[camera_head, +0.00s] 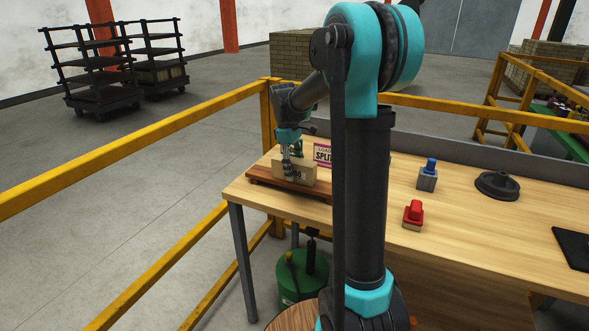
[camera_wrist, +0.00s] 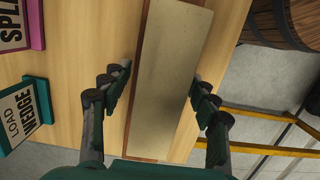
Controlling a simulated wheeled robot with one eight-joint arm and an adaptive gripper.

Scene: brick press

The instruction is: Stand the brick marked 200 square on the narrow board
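A tan brick (camera_head: 311,171) stands on the narrow dark-red board (camera_head: 262,181) at the table's left end. Its marking is partly hidden by a finger; only a final 0 can be made out. My gripper (camera_head: 288,171) is down at the brick, pointing downward. In the wrist view, the brick (camera_wrist: 172,60) lies lengthwise between the two fingers of my gripper (camera_wrist: 160,84). The fingers are apart, one on each side. A gap shows at the left finger; contact on the right cannot be told. Strips of board show along the brick's edges.
A pink SPLIT sign (camera_head: 323,154) stands behind the brick; a green WEDGE LOAD sign (camera_wrist: 22,112) is beside it. A blue-topped block (camera_head: 428,176), a red-topped block (camera_head: 413,214) and a dark round part (camera_head: 497,185) sit farther right. Yellow rails (camera_head: 150,135) border the table.

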